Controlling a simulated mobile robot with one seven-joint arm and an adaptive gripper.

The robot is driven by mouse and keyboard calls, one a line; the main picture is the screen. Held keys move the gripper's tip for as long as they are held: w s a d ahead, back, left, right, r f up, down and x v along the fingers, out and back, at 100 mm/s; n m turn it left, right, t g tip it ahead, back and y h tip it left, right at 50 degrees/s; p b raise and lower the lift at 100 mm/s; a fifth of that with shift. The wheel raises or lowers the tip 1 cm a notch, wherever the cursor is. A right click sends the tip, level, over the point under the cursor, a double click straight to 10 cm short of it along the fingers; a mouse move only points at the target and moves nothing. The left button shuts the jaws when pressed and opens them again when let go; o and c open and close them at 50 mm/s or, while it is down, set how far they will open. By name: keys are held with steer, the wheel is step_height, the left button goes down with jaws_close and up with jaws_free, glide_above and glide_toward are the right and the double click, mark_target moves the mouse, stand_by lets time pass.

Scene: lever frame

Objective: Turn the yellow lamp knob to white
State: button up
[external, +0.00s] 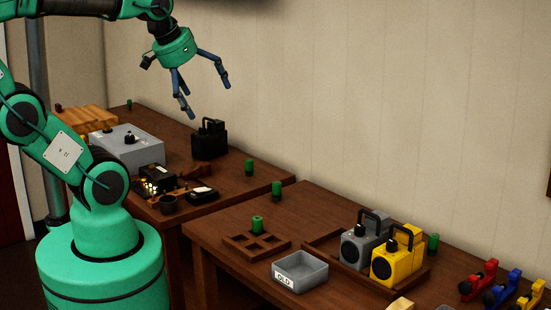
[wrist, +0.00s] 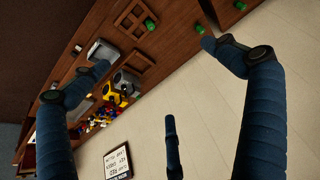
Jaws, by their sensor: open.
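The yellow lamp (external: 398,260) stands on the right-hand table, with a dark round face and a handle on top. A small dark knob (external: 393,245) seems to sit on its top; its setting is too small to read. The yellow lamp also shows small and far off in the wrist view (wrist: 110,97). My gripper (external: 206,99) is open and empty, high above the left-hand table and well to the left of the lamp. In the wrist view my gripper (wrist: 155,58) has its fingers spread wide with nothing between them.
A grey lamp (external: 361,248) stands close to the left of the yellow one, by a wooden tray edge. A grey bin (external: 300,271) and red, blue and yellow clamp-like items (external: 503,290) flank them. Green pegs (external: 433,243) stand nearby. The air above the lamps is clear.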

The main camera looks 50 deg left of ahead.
steer(key=shift+s+a+f, duration=0.25)
steer(key=shift+s+f, duration=0.2)
